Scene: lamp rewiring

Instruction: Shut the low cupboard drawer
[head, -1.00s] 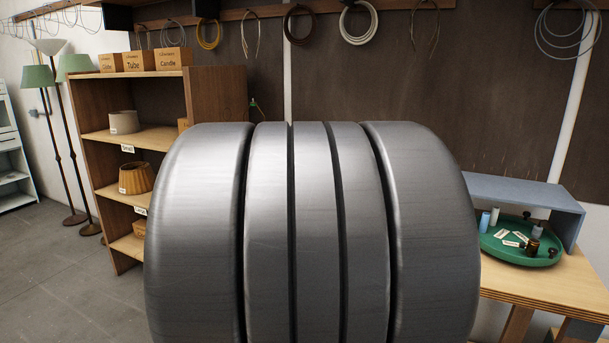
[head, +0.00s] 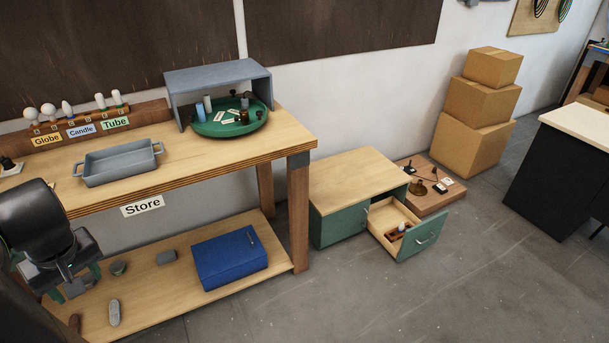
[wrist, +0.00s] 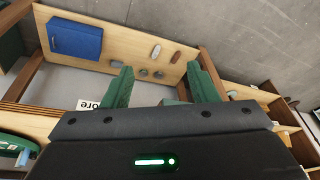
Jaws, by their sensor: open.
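The low cupboard (head: 338,226) has a wooden top and green front and stands on the floor right of the workbench. Its drawer (head: 405,226) is pulled out toward the front right, with a green front panel and a metal handle (head: 427,238). A small wooden block with dark and pale parts (head: 397,231) lies inside the drawer. My gripper (head: 72,280) is at the far left in the head view, in front of the bench and well away from the drawer. In the wrist view its green fingers (wrist: 160,88) are apart, with nothing between them. The drawer is not in the wrist view.
The workbench (head: 225,158) carries a grey tray (head: 120,165) and a green turntable (head: 230,122). Its lower shelf holds a blue box (head: 230,260). Stacked cartons (head: 478,115) and a dark counter (head: 560,175) stand right. The floor (head: 400,300) before the drawer is clear.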

